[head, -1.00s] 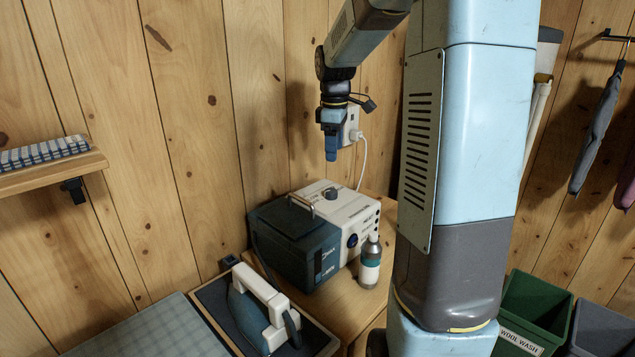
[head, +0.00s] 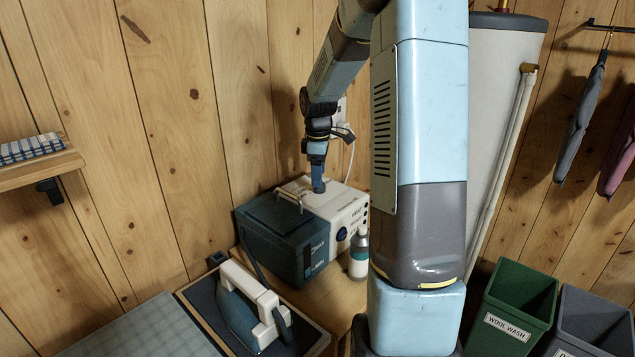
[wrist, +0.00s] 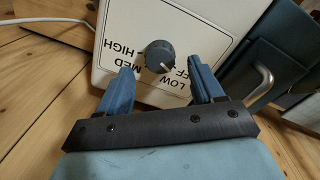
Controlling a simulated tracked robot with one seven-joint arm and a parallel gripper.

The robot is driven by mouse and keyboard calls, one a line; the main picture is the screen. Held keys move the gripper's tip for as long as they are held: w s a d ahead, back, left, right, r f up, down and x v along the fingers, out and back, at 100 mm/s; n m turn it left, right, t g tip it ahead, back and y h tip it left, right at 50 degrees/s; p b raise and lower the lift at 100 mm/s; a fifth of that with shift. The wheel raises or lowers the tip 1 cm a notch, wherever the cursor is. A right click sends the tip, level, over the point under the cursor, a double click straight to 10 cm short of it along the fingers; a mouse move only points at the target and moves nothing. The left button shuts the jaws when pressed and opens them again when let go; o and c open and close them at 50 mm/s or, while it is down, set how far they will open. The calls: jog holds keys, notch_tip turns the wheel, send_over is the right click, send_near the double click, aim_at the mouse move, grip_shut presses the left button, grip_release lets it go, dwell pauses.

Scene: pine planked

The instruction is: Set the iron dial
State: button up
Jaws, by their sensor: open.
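The iron dial (wrist: 159,56) is a round dark grey knob on the white top face of the steam station. Its white mark points to the lower right in the wrist view, towards the OFF label. LOW, MED, HIGH and OFF are printed around it. My gripper (wrist: 159,64) is open, its blue fingers either side of the dial in the picture. I cannot tell whether they touch it. In the head view my gripper (head: 318,187) points down just above the station (head: 335,208) and hides the dial.
A dark blue tank (head: 280,235) with a metal handle adjoins the white housing, which has a blue front knob (head: 341,234). A bottle (head: 359,256) stands in front. An iron (head: 250,305) rests on its pad at lower left. Green and grey bins stand at right.

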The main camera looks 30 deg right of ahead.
jog(key=shift+f, duration=1.6)
jog(key=shift+c, duration=0.3)
jog(key=c, duration=1)
